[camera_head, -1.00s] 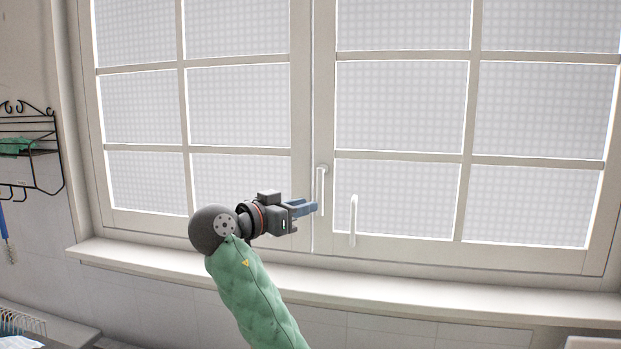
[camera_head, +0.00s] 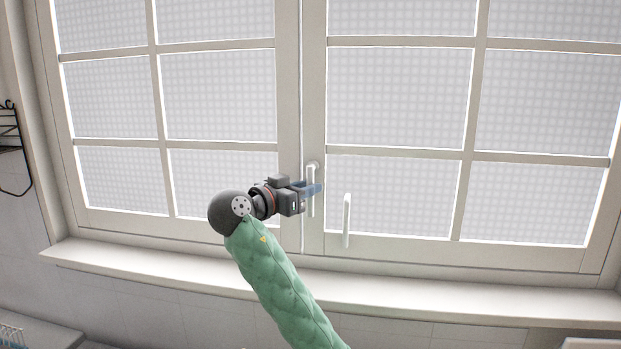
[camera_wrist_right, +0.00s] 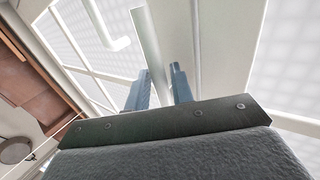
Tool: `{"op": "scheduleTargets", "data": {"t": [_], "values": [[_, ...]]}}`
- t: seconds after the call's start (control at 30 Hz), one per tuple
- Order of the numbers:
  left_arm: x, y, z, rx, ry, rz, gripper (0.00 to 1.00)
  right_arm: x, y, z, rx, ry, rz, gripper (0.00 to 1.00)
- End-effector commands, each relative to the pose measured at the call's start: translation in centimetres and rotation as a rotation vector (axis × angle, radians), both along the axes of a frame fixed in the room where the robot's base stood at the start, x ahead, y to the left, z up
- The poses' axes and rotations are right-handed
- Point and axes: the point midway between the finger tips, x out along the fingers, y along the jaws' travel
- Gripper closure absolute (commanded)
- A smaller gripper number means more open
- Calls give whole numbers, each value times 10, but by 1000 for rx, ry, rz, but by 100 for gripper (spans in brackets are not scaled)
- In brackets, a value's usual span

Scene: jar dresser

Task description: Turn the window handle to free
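The white window handle (camera_head: 311,204) hangs straight down from its mount on the middle frame of the window. My right gripper (camera_head: 313,188) reaches it from the left, with its blue fingers at the handle's upper half. In the right wrist view the handle (camera_wrist_right: 149,45) runs between the two blue fingers (camera_wrist_right: 160,82). They stand apart with gaps beside the handle, so the gripper is open around it, not clamped. The exact contact is hidden. My left gripper is not in view.
A second white upright pull (camera_head: 347,220) sits on the right window sash, close to the right of the handle. The window sill (camera_head: 400,290) runs below and is clear. A black wire rack (camera_head: 14,150) hangs on the left wall.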

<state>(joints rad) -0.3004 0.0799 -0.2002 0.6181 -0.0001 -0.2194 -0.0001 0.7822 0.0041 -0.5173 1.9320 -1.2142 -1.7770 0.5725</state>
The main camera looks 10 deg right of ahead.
Motion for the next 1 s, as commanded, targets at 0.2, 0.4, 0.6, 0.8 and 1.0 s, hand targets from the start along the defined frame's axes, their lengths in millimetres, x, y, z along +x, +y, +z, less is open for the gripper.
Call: {"op": "scheduleTargets", "data": {"t": [0.2,0.4,0.6,0.8,1.0], "values": [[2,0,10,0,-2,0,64,8,-12,0,-1,1,-1,77],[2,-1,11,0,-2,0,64,9,-14,-1,1,1,0,77],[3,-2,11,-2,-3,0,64,9,-13,-1,1,1,0,92],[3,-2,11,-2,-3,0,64,9,-13,-1,1,1,0,100],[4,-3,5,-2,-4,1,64,12,-18,-2,-14,7,0,100]]}}
